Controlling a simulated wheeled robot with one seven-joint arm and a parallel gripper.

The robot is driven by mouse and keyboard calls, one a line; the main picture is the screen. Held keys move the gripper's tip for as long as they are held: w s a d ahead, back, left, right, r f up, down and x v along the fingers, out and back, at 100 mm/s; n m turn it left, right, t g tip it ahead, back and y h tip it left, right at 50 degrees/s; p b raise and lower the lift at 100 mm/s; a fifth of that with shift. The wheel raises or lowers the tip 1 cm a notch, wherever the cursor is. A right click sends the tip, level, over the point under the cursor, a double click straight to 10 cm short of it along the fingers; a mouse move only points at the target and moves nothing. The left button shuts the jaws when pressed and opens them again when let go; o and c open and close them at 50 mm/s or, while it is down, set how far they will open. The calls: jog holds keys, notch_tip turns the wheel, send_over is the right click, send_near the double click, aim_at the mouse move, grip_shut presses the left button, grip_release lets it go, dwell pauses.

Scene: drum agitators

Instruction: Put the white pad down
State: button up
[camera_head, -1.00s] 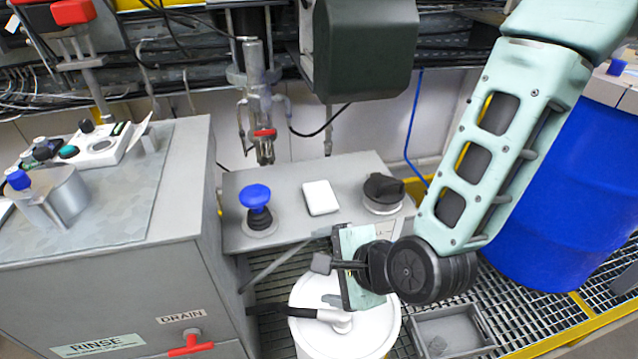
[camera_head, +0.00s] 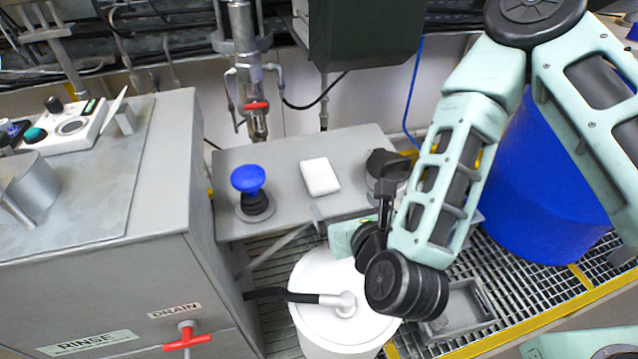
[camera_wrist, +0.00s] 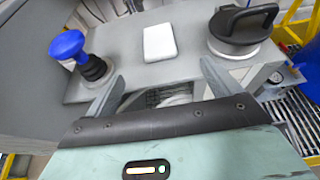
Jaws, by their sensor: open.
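The white pad (camera_head: 320,177) lies flat on the small grey shelf (camera_head: 285,158), between a blue knob and a black-handled lid. In the wrist view the white pad (camera_wrist: 159,42) lies beyond my fingers, apart from them. My gripper (camera_wrist: 160,90) is open and empty, its two fingers spread in front of the shelf's near edge. In the head view my arm's wrist hides most of the gripper, which is above the white drum near the shelf's front right.
A blue mushroom knob (camera_head: 249,180) stands left of the pad. A round lid with a black handle (camera_wrist: 240,35) stands right of it. Below are a white drum (camera_head: 325,320) with a hose and a grey tray (camera_head: 462,310). A blue barrel (camera_head: 545,180) stands right.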

jog(key=f+b, duration=0.1)
jog(key=b, duration=0.2)
send_near(319, 173)
jog(key=x, duration=0.3)
jog(key=shift+d+f, duration=0.2)
jog(key=shift+f, duration=0.05)
jog(key=p+x, duration=0.2)
jog(key=x, duration=0.2)
jog(key=shift+w+a+r, duration=0.1)
jog(key=shift+a+r, duration=0.05)
jog(key=shift+a, duration=0.05)
jog(key=shift+w+a+f, duration=0.1)
jog(key=shift+w+f, duration=0.2)
jog(key=shift+w, duration=0.15)
jog(key=c, duration=1.1)
jog(key=shift+r, duration=0.1)
